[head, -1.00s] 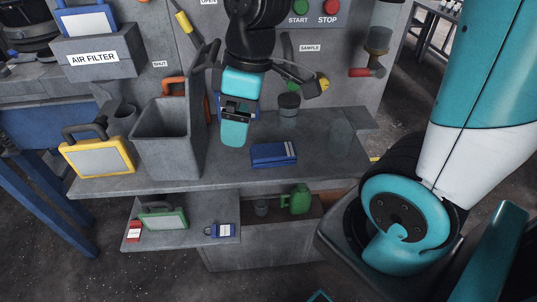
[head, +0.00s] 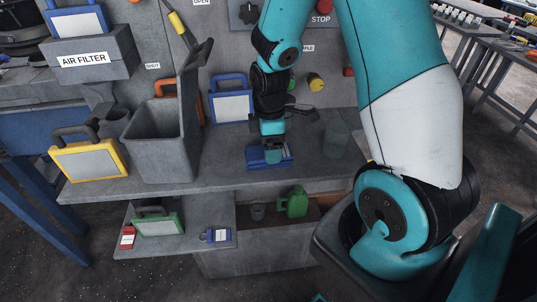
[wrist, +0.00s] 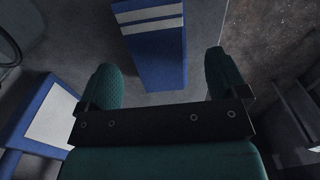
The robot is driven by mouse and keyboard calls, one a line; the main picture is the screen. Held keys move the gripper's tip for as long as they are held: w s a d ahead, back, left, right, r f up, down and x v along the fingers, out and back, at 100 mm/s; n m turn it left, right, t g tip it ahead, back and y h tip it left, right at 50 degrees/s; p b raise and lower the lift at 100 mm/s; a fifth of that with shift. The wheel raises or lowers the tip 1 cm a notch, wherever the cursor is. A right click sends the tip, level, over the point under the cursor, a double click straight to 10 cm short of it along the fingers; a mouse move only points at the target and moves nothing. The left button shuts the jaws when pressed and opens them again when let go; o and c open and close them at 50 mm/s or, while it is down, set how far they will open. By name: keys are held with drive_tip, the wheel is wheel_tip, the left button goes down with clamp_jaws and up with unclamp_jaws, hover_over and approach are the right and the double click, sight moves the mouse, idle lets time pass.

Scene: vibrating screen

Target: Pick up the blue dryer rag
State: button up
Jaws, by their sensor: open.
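The blue dryer rag (head: 256,162) is a folded blue block with white stripes, lying flat on the grey shelf (head: 205,178). In the wrist view the rag (wrist: 155,60) reaches in from the top edge, and its near end lies in the gap between my fingers. My gripper (head: 270,153) points down over the rag and covers part of it in the head view. In the wrist view my gripper (wrist: 163,78) is open, with one teal finger on each side and nothing held. I cannot tell the exact height above the rag.
A grey open bin (head: 160,150) and a yellow-framed filter (head: 90,161) stand to the left. A blue-framed filter (head: 232,108) leans at the back wall. A green can (head: 294,202) is on the lower level.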

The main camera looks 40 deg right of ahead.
drive_tip(key=shift+w+a+f, duration=0.1)
drive_tip(key=shift+f, duration=1.7)
drive_tip(key=c, duration=1)
drive_tip(key=shift+r, duration=0.1)
wheel_tip(320, 180, up, 20)
